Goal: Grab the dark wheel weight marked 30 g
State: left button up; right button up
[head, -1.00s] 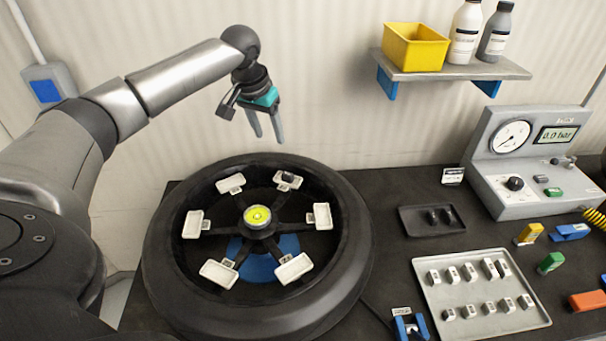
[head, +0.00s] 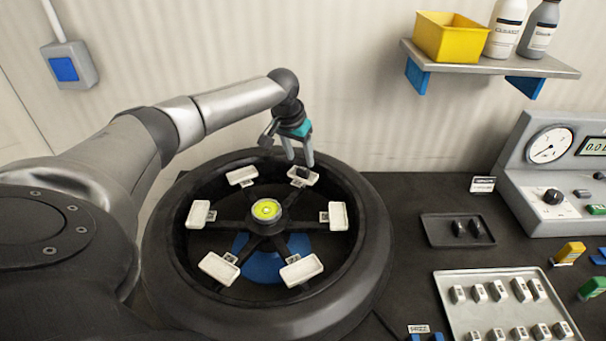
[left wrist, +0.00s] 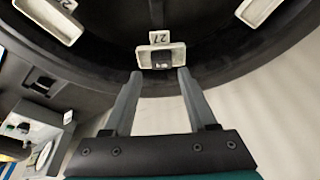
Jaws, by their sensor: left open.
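A small dark weight (head: 304,173) sits in a white tray (head: 294,181) at the far side of the wheel (head: 372,230). In the left wrist view the dark weight (left wrist: 161,57) lies in its tray (left wrist: 143,58), beside a tag that seems to read 27. No 30 g mark is readable. My left gripper (head: 298,162) is open and empty, its fingers pointing down just above this tray. In the left wrist view its fingertips (left wrist: 160,72) stand either side of the weight, apart from it.
Other white trays on the wheel look empty, around a yellow-green hub level (head: 266,209). A metal tray (head: 455,318) with several light weights stands at right. A shelf (head: 490,66) with a yellow bin (head: 452,37) and a gauge unit (head: 560,185) stand behind.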

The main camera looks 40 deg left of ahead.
aim_at(302, 169)
pick_arm(q)
jog(key=shift+b+x, duration=0.6)
jog(key=shift+x, duration=2.2)
jog(key=shift+a, duration=0.15)
jog(key=shift+c, duration=0.4)
grip_shut()
